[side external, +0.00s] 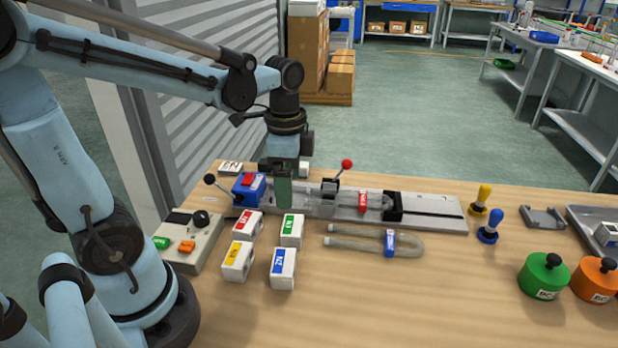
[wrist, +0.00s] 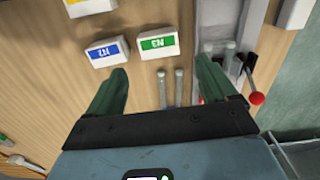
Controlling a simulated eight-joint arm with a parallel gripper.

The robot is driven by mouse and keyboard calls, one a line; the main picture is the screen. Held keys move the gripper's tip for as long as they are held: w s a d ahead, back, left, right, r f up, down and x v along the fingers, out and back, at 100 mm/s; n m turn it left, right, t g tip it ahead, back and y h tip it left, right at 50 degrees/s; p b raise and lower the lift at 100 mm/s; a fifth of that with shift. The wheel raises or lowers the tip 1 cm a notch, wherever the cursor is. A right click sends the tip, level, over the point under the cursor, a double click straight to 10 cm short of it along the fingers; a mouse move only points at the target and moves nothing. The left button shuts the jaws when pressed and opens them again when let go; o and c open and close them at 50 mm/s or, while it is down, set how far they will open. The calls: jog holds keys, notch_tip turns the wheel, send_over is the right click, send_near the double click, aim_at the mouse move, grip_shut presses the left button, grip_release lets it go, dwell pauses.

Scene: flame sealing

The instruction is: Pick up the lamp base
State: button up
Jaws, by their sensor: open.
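Several white blocks with coloured labels stand on the table: red (side external: 247,226), green (side external: 291,231), yellow (side external: 238,261) and blue (side external: 283,269). I cannot tell which thing is the lamp base. The blue-label block (wrist: 107,51) and green-label block (wrist: 157,43) also show in the wrist view, beyond my fingertips. My gripper (side external: 284,195) has green fingers and hangs over the left part of the bench fixture, behind the blocks. In the wrist view my gripper (wrist: 162,76) is open and empty, with the ends of a glass U-tube (wrist: 170,88) seen between its fingers.
The long fixture (side external: 435,212) carries a blue clamp (side external: 248,189) and red-knobbed lever (side external: 347,164). The U-tube (side external: 410,244) with a blue tag lies right of the blocks. A control box (side external: 190,238) stands left. Green (side external: 544,277) and orange (side external: 596,281) canisters stand right. The front middle table is clear.

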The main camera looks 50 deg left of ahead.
aim_at(290, 224)
jog(key=shift+s+d+f, duration=0.1)
jog(key=shift+d+f, duration=0.05)
jog(key=shift+f, duration=5.3)
jog(key=shift+c, duration=0.3)
jog(key=c, duration=0.7)
jog(key=shift+r, duration=0.1)
